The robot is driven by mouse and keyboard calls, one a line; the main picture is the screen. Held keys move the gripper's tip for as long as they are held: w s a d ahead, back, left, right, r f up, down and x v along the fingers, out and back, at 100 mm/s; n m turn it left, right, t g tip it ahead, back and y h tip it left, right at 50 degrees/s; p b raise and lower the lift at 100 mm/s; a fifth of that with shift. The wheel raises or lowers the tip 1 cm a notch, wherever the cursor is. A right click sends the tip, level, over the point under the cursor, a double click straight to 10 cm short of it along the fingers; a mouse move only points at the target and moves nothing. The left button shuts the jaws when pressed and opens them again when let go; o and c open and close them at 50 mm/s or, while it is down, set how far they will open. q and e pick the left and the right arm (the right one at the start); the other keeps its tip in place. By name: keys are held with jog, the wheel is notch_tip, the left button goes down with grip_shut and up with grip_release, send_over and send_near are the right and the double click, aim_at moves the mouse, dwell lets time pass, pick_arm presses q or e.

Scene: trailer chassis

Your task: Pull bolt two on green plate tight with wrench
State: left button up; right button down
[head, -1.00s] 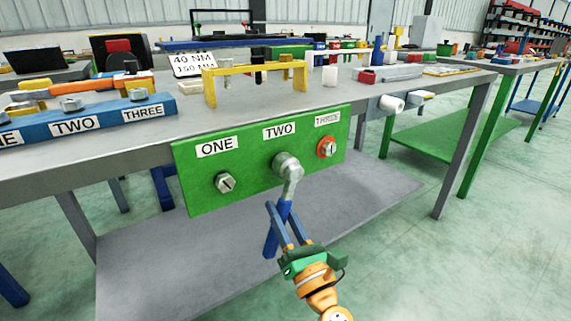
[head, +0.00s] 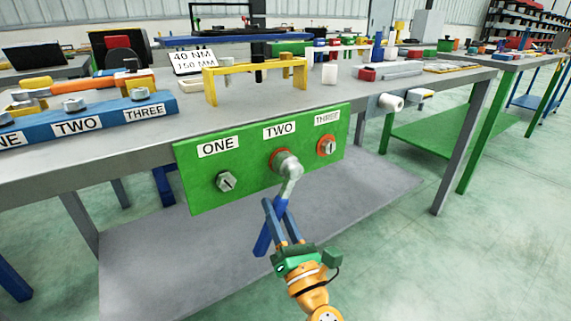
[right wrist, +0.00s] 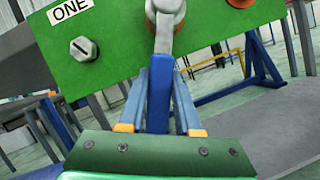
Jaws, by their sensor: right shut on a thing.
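The green plate (head: 205,195) hangs on the bench front with bolts under labels ONE, TWO and THREE. The wrench has a grey head (head: 290,166) and a blue handle (head: 263,240). Its head sits over bolt two and hides most of it; a red-orange ring (head: 273,157) shows at its edge. The handle slants down and slightly left. My right gripper (head: 276,208) is shut on the blue handle below the plate. In the right wrist view the handle (right wrist: 159,100) stands between the two fingers. My left gripper is not in view.
Bolt one (head: 226,182) has no ring; bolt three (head: 327,146) has an orange ring. A blue block (head: 100,122) with bolts, a yellow stand (head: 211,88) and a sign (head: 194,62) reading 40 NM, 150 MM are on the bench. A grey lower shelf (head: 350,195) lies below.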

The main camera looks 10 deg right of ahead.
jog(key=shift+d+n, duration=0.2)
jog(key=shift+n, duration=0.1)
jog(key=shift+s+d, duration=0.3)
jog(key=shift+s, duration=0.6)
jog(key=shift+s+d, duration=0.25)
jog(key=shift+s, duration=0.4)
jog(key=shift+s+d, duration=0.2)
jog(key=shift+s, duration=0.4)
jog(key=shift+s+d, duration=0.25)
jog(key=shift+s, duration=0.4)
